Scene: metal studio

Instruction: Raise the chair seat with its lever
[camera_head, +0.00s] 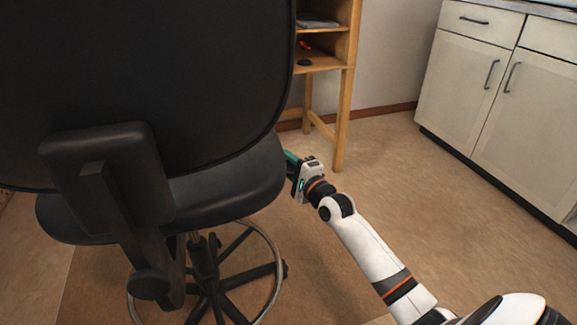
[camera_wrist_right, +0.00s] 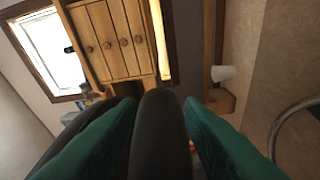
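The black office chair fills the left of the head view, with its backrest (camera_head: 140,70) towards me and its seat (camera_head: 230,185) below. My right gripper (camera_head: 292,166), with teal fingers, is at the right side of the seat. In the right wrist view the gripper (camera_wrist_right: 160,112) has its fingers apart, on either side of a dark rounded bar, which looks like the lever (camera_wrist_right: 160,140). A narrow gap shows beside the right finger; contact on the left is unclear. The lever is hidden in the head view. My left gripper is not in view.
The chair's metal foot ring (camera_head: 273,258) and black base (camera_head: 212,285) stand below the seat. A wooden shelf unit (camera_head: 343,120) is behind the chair. White cabinets (camera_head: 480,90) line the right wall. The floor (camera_head: 455,235) between is clear.

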